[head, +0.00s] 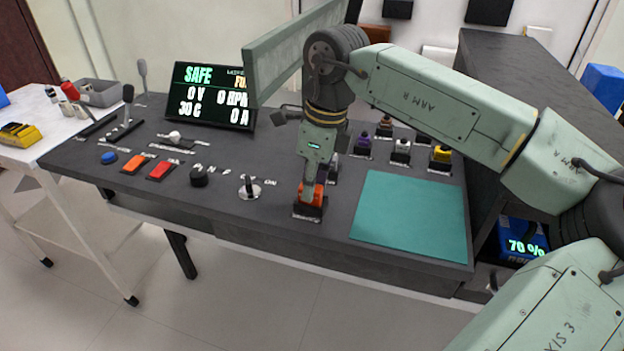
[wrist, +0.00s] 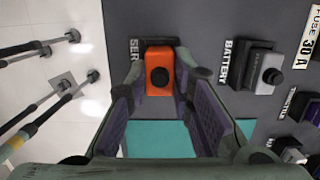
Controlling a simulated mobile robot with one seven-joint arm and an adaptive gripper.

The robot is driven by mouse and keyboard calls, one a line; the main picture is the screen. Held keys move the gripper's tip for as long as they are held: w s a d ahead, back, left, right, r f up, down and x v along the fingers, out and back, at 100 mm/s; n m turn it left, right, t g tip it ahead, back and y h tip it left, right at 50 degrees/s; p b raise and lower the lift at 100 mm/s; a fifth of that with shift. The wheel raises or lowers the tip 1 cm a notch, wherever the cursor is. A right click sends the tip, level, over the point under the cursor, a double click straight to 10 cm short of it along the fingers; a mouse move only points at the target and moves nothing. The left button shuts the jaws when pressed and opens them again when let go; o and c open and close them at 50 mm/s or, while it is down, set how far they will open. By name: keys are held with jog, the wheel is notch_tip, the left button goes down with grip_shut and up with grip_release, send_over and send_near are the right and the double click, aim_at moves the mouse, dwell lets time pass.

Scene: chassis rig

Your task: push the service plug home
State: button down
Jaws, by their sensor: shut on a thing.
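The service plug is an orange block with a dark round centre (wrist: 158,78), beside a label starting "SER" in the wrist view. In the head view its orange body (head: 318,194) shows low between my fingers, above a dark socket base (head: 309,212) on the grey bench. My gripper (head: 311,190) points down from above and is shut on the plug. In the wrist view my fingers (wrist: 160,85) stand on either side of the orange block. How deep the plug sits in the socket cannot be told, as the fingers hide part of it.
A teal mat (head: 412,222) lies right of the plug. The battery connector (wrist: 258,76) stands close by. A lever switch (head: 249,190) and black knob (head: 199,176) are to the left. Several coloured connectors stand behind. The display (head: 213,95) reads SAFE, 0 V.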

aim_at(322, 189)
jog(key=shift+f, duration=0.15)
jog(key=c, duration=1.4)
grip_release()
jog(key=shift+r, duration=0.35)
jog(key=r, duration=0.4)
jog(key=d+r, duration=0.1)
jog(key=r, duration=0.6)
jog(key=shift+s+d+r+b, duration=0.3)
jog(key=shift+d, duration=0.05)
jog(key=shift+f, duration=0.1)
